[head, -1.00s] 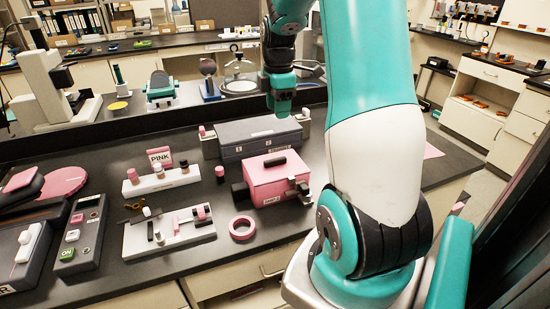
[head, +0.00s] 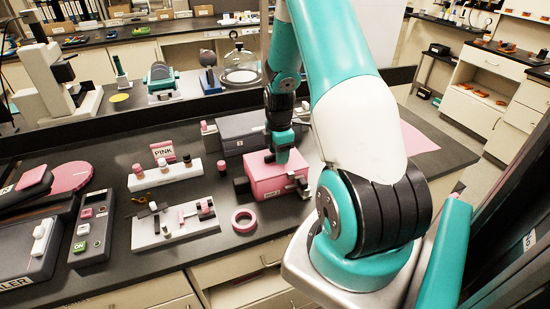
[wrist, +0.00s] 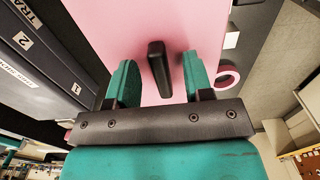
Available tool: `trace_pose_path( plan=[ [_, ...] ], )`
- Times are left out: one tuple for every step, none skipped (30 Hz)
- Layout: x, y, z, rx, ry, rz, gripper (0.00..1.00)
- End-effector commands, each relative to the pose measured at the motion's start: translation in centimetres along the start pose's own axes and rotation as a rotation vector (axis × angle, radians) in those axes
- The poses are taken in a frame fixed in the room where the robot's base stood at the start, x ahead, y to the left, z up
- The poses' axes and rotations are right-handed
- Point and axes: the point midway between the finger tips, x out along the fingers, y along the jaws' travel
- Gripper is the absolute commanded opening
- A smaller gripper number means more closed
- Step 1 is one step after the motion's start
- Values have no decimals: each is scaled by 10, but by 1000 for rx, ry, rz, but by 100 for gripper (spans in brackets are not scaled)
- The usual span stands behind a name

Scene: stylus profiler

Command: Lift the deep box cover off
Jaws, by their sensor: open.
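The pink deep box (head: 283,181) stands on the dark bench, with dark clamps or latches at its left and right ends. Its pink cover (wrist: 125,32) fills the upper middle of the wrist view. A black bar handle (wrist: 159,68) sticks up from the cover. My gripper (wrist: 158,80) is open, with one teal finger on each side of the handle and a gap to each. In the head view my gripper (head: 279,156) is low over the box top and hides part of the handle.
A grey case (head: 238,130) with numbered labels stands right behind the box. A pink ring (head: 244,220) lies in front of it. A white rack with small parts (head: 176,240) is to the left. A pink mat (head: 432,147) lies at the right.

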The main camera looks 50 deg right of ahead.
Motion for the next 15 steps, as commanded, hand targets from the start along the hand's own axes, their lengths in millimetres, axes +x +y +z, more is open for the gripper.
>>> trace_pose_path(
  plan=[
    [2, 0, 0, 0, 0, -1, 47],
    [3, 0, 0, 0, 0, -1, 47],
    [4, 0, 0, 0, 0, 0, 47],
    [4, 0, 0, 0, 0, 1, 47],
    [4, 0, 0, 0, 0, 1, 47],
    [4, 0, 0, 0, 0, 1, 47],
    [4, 0, 0, 0, 0, 1, 47],
    [4, 0, 0, 0, 0, 1, 47],
    [4, 0, 0, 0, 0, 1, 38],
    [4, 0, 0, 0, 0, 1, 31],
    [4, 0, 0, 0, 0, 1, 24],
    [4, 0, 0, 0, 0, 1, 15],
    [4, 0, 0, 0, 0, 0, 8],
    [4, 0, 0, 0, 0, 1, 1],
    [4, 0, 0, 0, 0, 1, 0]
  ],
)
